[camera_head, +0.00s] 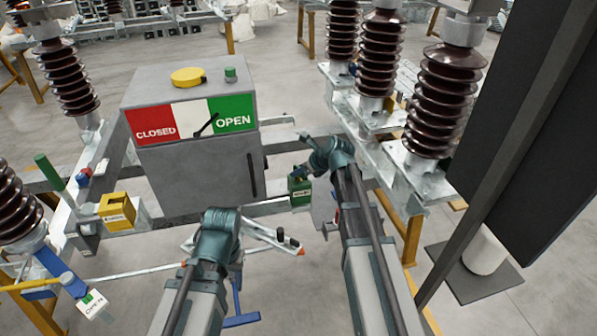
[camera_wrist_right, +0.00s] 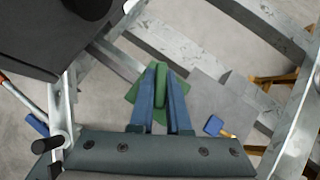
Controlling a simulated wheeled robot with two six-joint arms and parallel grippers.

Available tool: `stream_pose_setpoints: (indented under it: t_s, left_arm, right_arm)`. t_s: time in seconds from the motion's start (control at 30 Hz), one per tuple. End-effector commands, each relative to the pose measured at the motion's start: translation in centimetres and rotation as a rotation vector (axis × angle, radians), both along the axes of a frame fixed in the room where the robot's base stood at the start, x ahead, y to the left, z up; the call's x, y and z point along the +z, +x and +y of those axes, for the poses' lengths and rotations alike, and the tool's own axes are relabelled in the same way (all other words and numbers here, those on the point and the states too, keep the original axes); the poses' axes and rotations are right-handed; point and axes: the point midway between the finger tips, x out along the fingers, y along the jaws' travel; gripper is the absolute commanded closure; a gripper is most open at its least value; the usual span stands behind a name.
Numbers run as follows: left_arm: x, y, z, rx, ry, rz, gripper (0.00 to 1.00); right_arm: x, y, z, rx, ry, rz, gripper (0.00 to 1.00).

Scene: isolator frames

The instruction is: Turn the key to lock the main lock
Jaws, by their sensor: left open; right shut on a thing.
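The green main lock (camera_head: 301,190) sits on the frame at the right of the grey cabinet. In the right wrist view, the fingers of my right gripper (camera_wrist_right: 160,82) are shut on an upright green key (camera_wrist_right: 160,86). Behind the key, part of a green plate (camera_wrist_right: 132,93) shows. In the head view, my right gripper (camera_head: 302,172) is at the top of the lock. The fingers cover part of the key, so its angle is hard to tell. My left gripper (camera_head: 220,226) is open and empty below the cabinet front; its wrist hides most of its fingers.
The grey cabinet (camera_head: 200,180) has a CLOSED/OPEN dial with its pointer by the OPEN side. A yellow box (camera_head: 117,212) and a green-tipped lever (camera_head: 48,171) are at left. Brown insulators (camera_head: 440,105) and a dark panel (camera_head: 535,130) stand at right.

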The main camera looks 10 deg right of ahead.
Motion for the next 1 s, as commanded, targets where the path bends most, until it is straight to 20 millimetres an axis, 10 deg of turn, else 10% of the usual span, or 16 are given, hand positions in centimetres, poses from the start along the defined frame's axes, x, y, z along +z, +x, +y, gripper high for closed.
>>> stream_pose_setpoints:
  t_s: [1.0]
  left_arm:
    - [-0.01,0.0,0.0,0.0,0.0,0.0,0.5]
  right_arm:
    - [-0.04,0.01,-0.1,-0.408,-0.001,0.002,1.0]
